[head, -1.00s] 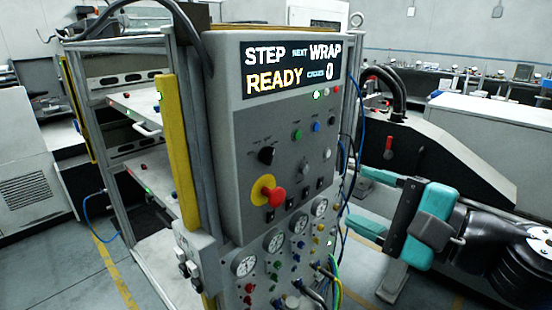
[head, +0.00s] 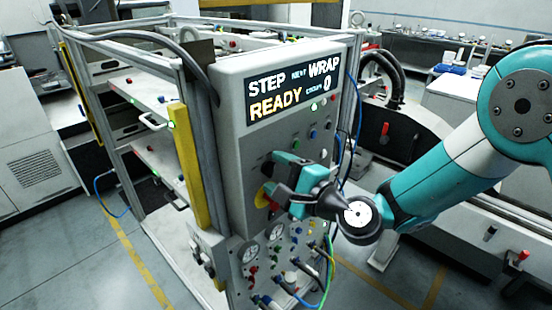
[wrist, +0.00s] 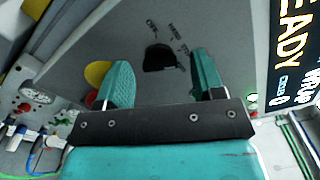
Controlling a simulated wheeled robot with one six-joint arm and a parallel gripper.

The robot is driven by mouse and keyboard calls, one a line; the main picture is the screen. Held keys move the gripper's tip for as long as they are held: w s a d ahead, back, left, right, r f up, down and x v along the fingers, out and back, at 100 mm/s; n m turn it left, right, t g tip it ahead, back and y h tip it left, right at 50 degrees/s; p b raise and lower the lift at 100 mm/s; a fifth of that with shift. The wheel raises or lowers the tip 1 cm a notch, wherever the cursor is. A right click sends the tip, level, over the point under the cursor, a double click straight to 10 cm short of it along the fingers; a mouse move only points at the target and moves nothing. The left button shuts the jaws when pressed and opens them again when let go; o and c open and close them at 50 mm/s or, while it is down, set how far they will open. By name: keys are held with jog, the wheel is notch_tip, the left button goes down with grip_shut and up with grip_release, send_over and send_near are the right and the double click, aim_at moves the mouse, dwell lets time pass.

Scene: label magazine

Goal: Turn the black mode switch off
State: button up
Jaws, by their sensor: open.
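The fingers are apart and empty, and no contact with the knob shows. In the head view my gripper (head: 272,173) is in front of the panel and hides the switch. Which way the knob points is hard to tell.
A yellow-backed emergency stop (wrist: 97,73) sits close beside one finger, partly hidden. The display (head: 292,85) reads STEP, WRAP and READY. Gauges (head: 250,253) and cables (head: 328,272) are lower on the panel. Small coloured buttons (head: 297,143) sit above my gripper.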

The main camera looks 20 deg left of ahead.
jog(key=shift+w+a, duration=0.15)
jog(key=shift+a, duration=0.1)
jog(key=c, duration=0.9)
